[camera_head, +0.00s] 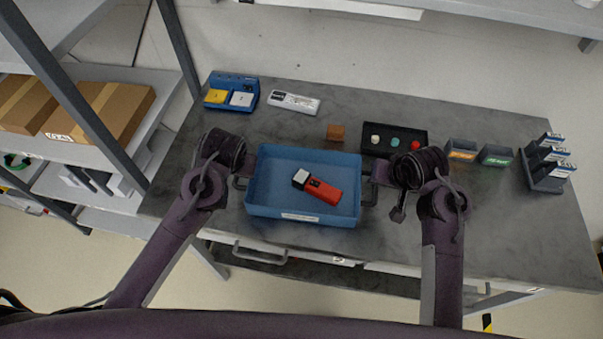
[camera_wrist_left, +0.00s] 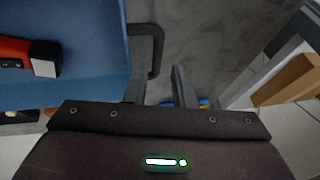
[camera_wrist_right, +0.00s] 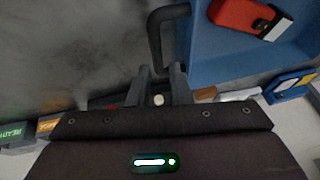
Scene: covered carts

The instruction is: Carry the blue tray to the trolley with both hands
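The blue tray (camera_head: 262,208) sits flat on the grey table, with a red and white handheld device (camera_head: 318,187) lying in it. A dark handle stands out from each short side. My left gripper (camera_head: 238,178) is at the tray's left side; in the left wrist view its two fingers (camera_wrist_left: 160,84) are apart, with the end of the left handle (camera_wrist_left: 157,50) close to the gap. My right gripper (camera_head: 374,180) is at the right side; in the right wrist view its fingers (camera_wrist_right: 161,78) are apart near the right handle (camera_wrist_right: 156,45). Whether either touches is unclear. No trolley is clearly visible.
Behind the tray are a blue box with cards (camera_head: 230,93), a white device (camera_head: 294,102), a brown cube (camera_head: 336,132) and a black button panel (camera_head: 372,147). Small bins (camera_head: 461,150) and a card rack (camera_head: 545,178) stand right. Shelving with cardboard boxes (camera_head: 105,113) is left.

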